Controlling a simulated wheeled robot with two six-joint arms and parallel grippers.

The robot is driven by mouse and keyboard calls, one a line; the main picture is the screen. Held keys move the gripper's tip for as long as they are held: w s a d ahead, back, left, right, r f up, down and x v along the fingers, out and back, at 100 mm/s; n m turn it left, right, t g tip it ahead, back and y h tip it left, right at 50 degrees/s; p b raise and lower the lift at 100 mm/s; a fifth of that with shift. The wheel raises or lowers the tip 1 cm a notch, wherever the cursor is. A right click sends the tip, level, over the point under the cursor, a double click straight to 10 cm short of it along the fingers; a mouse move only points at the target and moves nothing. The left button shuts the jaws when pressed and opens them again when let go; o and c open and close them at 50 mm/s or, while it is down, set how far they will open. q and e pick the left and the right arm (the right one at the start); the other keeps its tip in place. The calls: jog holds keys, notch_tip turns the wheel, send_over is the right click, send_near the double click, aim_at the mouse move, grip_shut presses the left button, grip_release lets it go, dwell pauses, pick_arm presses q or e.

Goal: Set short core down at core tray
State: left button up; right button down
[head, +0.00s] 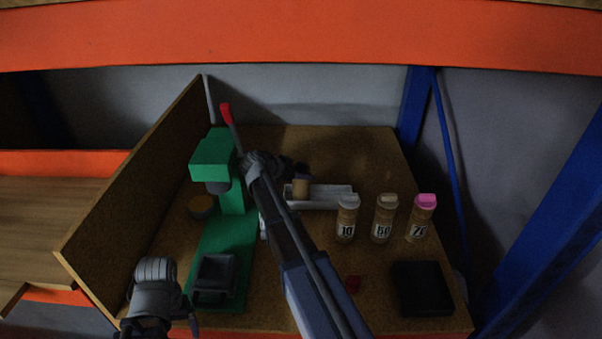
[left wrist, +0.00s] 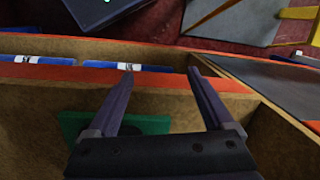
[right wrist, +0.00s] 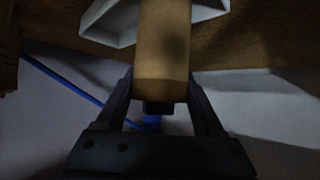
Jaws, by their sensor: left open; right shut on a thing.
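The short core, a tan cylinder (right wrist: 163,45), is held between the fingers of my right gripper (right wrist: 160,90). In the head view the short core (head: 301,188) shows at the left end of the white core tray (head: 330,204). Pale tray walls also show behind the core in the right wrist view (right wrist: 112,20). I cannot tell whether the core touches the tray. My right gripper in the head view (head: 292,172) is partly hidden by its own wrist. My left gripper (left wrist: 160,72) is open and empty; its arm shows at the lower left of the head view.
A wooden side panel (head: 140,190) stands at the left. The back right is clear.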

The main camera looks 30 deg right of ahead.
jog(key=shift+f+b, duration=0.3)
jog(key=shift+f, duration=0.1)
grip_release()
jog(key=shift+r, duration=0.15)
notch_tip(320, 180, up, 10)
jog(key=p, duration=1)
jog(key=shift+f, duration=0.25)
notch_tip(320, 180, down, 10)
jog(key=b, duration=1)
jog(key=shift+r, duration=0.1)
